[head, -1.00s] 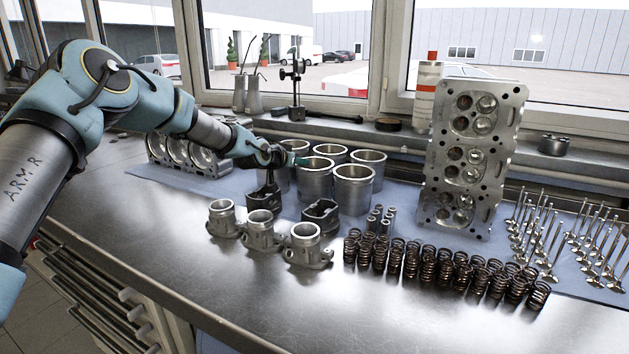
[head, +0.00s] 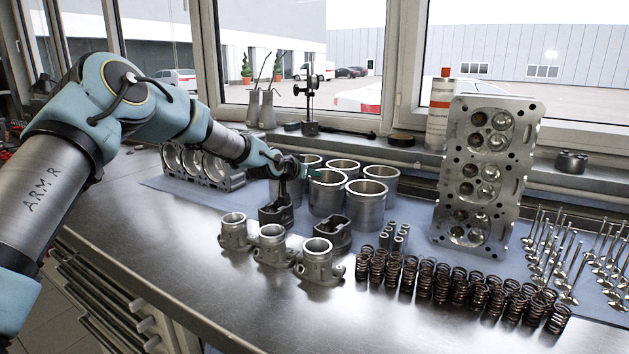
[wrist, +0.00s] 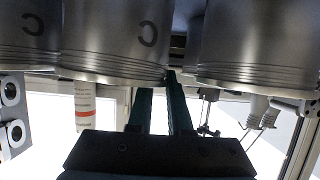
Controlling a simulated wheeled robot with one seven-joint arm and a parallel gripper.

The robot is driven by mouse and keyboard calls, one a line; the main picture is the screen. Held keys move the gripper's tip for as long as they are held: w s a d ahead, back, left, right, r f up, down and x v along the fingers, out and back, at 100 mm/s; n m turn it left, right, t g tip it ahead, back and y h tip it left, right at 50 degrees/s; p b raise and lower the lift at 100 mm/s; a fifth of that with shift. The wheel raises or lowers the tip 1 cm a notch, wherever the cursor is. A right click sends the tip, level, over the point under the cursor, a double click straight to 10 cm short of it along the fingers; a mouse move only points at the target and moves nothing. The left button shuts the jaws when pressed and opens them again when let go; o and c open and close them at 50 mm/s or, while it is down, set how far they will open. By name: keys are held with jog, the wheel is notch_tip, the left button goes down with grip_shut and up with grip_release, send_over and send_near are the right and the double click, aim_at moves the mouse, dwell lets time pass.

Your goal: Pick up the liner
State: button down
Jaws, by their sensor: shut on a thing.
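Several silver cylinder liners stand in a group on a blue mat, mid-bench. My gripper (head: 315,173) is at the rim of the front liner nearest it (head: 327,198), shut on that rim. The liner is upright among its neighbours, and I see no clear lift. In the wrist view, which is upside down, my dark green fingers (wrist: 162,95) reach the rim of a liner marked with a dark "C" (wrist: 115,40). Another liner (wrist: 245,40) is close on the other side. The exact contact at the fingertips is partly hidden.
Dark pistons (head: 333,235) and silver flanged parts (head: 271,246) stand in front of the liners. A row of springs (head: 440,285) is at right, with a cylinder head (head: 478,175) behind. An engine block (head: 200,165) is at left.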

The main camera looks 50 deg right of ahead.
notch_tip(320, 180, up, 11)
jog(key=b, duration=0.3)
jog(key=s+a+b, duration=0.4)
jog(key=a, duration=1.3)
jog(key=shift+s+a, duration=0.15)
jog(key=shift+a, duration=0.1)
